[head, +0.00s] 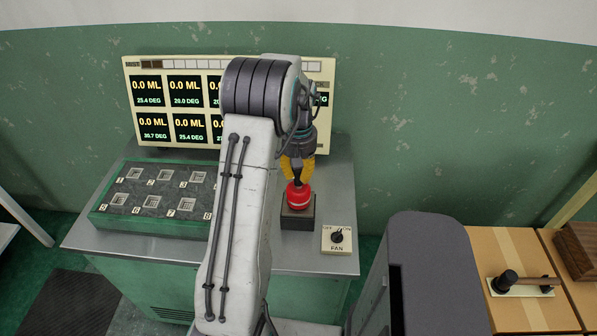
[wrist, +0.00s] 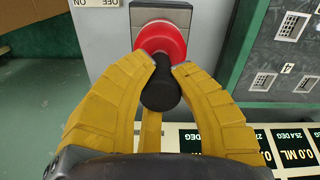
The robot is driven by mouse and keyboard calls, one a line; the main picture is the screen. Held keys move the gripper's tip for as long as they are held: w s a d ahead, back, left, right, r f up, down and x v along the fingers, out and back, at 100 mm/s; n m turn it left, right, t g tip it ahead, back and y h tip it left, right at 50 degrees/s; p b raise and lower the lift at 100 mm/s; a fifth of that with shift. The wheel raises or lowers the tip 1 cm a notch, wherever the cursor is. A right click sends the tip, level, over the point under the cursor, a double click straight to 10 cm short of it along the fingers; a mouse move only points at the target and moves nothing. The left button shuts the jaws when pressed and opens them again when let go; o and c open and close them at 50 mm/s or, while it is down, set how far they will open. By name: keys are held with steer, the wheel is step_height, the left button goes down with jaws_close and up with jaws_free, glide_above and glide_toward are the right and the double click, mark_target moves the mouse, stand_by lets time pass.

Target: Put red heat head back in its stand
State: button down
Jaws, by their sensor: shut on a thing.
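The red heat head (head: 298,194) is at or just above its dark square stand (head: 297,218) on the right part of the metal bench. In the wrist view the red head (wrist: 161,42) overlaps the stand (wrist: 183,14), and its black knob (wrist: 160,92) points toward my gripper. My gripper (wrist: 162,68), with yellow fingers, is shut around the dark upper part of the head. In the head view my gripper (head: 297,174) is above the stand. I cannot tell whether the head is fully seated, as its underside is hidden.
A green-framed block with numbered sockets (head: 150,224) lies left on the bench. A fan switch box (head: 339,239) stands close to the stand's right. A display panel (head: 135,73) is behind. A grey cabinet (head: 430,235) and a wooden table (head: 510,248) are at right.

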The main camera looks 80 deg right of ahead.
steer(key=shift+f, duration=0.1)
stand_by(0.3)
steer(key=c, duration=1.1)
jaws_free()
steer(key=shift+o, duration=0.2)
steer(key=shift+a+f, duration=0.1)
steer(key=shift+f, duration=0.05)
step_height(320, 180, up, 12)
steer(key=shift+r, duration=0.15)
